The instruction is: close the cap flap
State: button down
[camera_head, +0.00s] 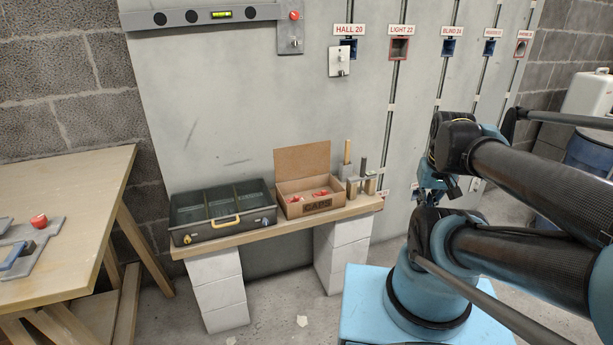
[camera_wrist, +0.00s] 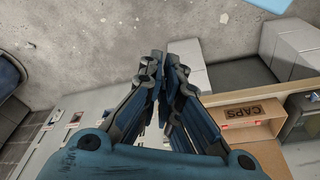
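The cardboard caps box (camera_head: 316,207) stands on the wooden shelf, its front marked CAPS. Its flap (camera_head: 302,159) stands up open at the back, leaning on or near the grey panel. Red items show inside the box. The box also shows in the wrist view (camera_wrist: 232,114) at the right, with a brown surface, perhaps the flap (camera_wrist: 272,157), at the lower edge. My gripper (camera_wrist: 164,62) has its fingers drawn together with nothing between them. In the head view my gripper (camera_head: 436,190) hangs right of the box, apart from it and partly hidden by my arm.
A dark open tray (camera_head: 222,232) with a yellow handle sits left of the box on the shelf (camera_head: 240,239). Upright tools in a wooden block (camera_head: 358,188) stand close at the box's right. A wooden table (camera_head: 60,195) is at the left. Labelled conduits line the panel.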

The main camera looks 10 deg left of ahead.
jog(key=w+a+r+n, duration=0.1)
jog(key=w+a+r, duration=0.25)
jog(key=w, duration=0.25)
jog(key=w+a+r+n, duration=0.1)
jog(key=w+a+r, duration=0.1)
jog(key=w+r, duration=0.35)
jog(key=r+n+y, duration=0.2)
jog(key=n, duration=0.2)
send_over(299, 136)
jog(key=s+d, duration=0.2)
jog(key=s, duration=0.4)
jog(key=shift+t, duration=0.3)
jog(key=x, duration=0.9)
jog(key=shift+w+d+f, duration=0.15)
jog(key=shift+d+f, duration=0.1)
jog(key=shift+f, duration=0.15)
